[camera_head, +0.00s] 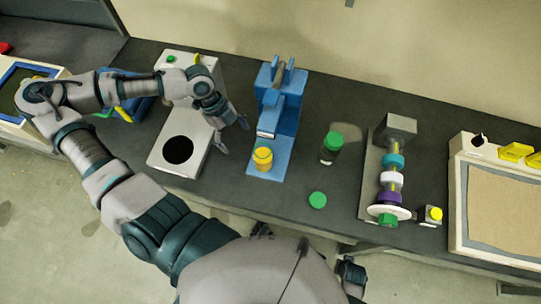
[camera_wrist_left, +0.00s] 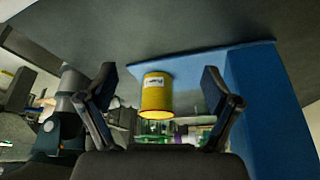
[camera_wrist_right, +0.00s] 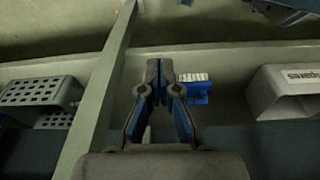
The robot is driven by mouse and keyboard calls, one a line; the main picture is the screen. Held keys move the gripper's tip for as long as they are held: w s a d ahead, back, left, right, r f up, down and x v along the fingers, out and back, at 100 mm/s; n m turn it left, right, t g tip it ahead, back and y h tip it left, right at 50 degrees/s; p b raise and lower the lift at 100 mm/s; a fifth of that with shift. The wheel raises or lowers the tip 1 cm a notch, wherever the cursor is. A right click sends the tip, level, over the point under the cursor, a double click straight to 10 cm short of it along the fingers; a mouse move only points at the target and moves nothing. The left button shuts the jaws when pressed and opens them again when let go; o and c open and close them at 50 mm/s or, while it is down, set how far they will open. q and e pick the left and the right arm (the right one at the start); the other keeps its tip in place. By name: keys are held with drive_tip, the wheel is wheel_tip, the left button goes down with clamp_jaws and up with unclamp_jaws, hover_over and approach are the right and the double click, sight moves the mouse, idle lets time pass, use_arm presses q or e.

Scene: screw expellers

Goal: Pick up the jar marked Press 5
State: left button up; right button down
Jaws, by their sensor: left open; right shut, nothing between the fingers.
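A yellow jar (camera_head: 263,158) stands on the foot of the blue press (camera_head: 282,115). In the left wrist view the same jar (camera_wrist_left: 157,97) carries a white label that seems to begin with "Press"; I cannot read the number. My left gripper (camera_head: 233,135) is open and empty, just left of the jar. In its wrist view the jar appears between the two spread fingers (camera_wrist_left: 158,85), apart from both. My right gripper (camera_wrist_right: 160,68) is shut and empty, low in front of the bench.
A grey machine with a black round opening (camera_head: 178,150) stands left of the press. The right wrist view shows a grey bin (camera_wrist_right: 285,92) and a blue item (camera_wrist_right: 196,90).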

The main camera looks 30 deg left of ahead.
sight(262, 156)
use_arm(q)
drive_tip(key=d, duration=0.3)
drive_tip(key=d+b, duration=0.1)
drive_tip(key=d, duration=0.2)
drive_tip(key=s+d, duration=0.1)
drive_tip(key=d, duration=0.2)
drive_tip(key=shift+s+d, duration=0.1)
drive_tip(key=shift+d+f+b, duration=0.5)
drive_tip(key=shift+a, duration=0.25)
use_arm(e)
wheel_tip(262, 156, up, 6)
drive_tip(key=shift+w, duration=0.3)
use_arm(q)
drive_tip(key=shift+d, duration=0.25)
drive_tip(key=c, duration=1.5)
use_arm(e)
drive_tip(key=shift+w+d, duration=0.1)
drive_tip(key=shift+d, duration=0.1)
use_arm(q)
drive_tip(key=shift+a, duration=0.1)
